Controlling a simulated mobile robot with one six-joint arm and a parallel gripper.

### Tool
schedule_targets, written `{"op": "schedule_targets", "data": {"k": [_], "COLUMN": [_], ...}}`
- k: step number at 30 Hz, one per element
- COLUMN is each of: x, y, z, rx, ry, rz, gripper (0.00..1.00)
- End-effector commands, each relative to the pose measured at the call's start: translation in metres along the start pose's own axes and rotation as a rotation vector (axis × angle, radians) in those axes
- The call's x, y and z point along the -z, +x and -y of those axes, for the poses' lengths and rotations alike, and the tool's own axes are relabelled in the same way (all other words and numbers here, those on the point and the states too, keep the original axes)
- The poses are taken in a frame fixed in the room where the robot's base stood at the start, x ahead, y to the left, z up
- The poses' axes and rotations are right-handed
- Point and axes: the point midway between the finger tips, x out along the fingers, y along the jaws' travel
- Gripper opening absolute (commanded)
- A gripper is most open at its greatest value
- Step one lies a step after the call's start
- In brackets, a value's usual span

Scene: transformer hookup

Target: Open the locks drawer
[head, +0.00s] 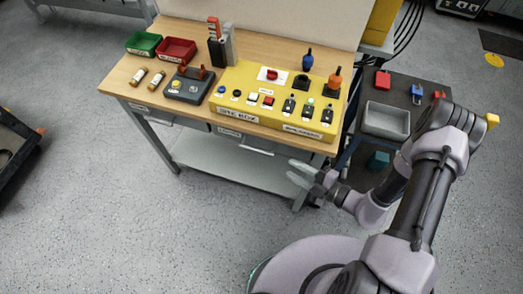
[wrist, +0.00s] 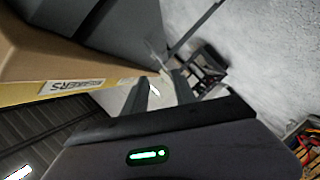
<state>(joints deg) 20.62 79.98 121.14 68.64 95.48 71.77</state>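Two grey drawers sit under the workbench top. The left drawer (head: 182,122) has a small label and a bar handle (head: 160,123). The right drawer (head: 243,141) has a label (head: 229,132) and a bar handle (head: 258,151). Both look shut; their labels are too small to read, so I cannot tell which is the locks drawer. My gripper (head: 298,172) is in front of the bench's right end, to the right of the right handle and apart from it. Its fingers are apart and empty; they also show in the wrist view (wrist: 162,92).
The yellow box (head: 275,98) with switches fills the bench top's right; its edge label shows in the wrist view (wrist: 76,86). A dark side table (head: 405,92) with a grey tray (head: 386,121) stands at right. Floor in front of the bench is clear.

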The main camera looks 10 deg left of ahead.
Motion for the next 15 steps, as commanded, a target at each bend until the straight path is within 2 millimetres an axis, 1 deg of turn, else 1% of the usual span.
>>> {"op": "schedule_targets", "data": {"k": [1, 6, 12, 15], "x": [0.001, 0.001, 0.002, 0.002], "y": [0.013, 0.064, 0.113, 0.132], "z": [0.003, 0.005, 0.004, 0.003], "rx": [0.004, 0.006, 0.005, 0.004], "ry": [-0.004, -0.007, -0.01, -0.01], "rz": [-0.007, -0.01, -0.009, -0.009], "gripper": [0.33, 0.33, 0.33, 0.33]}}
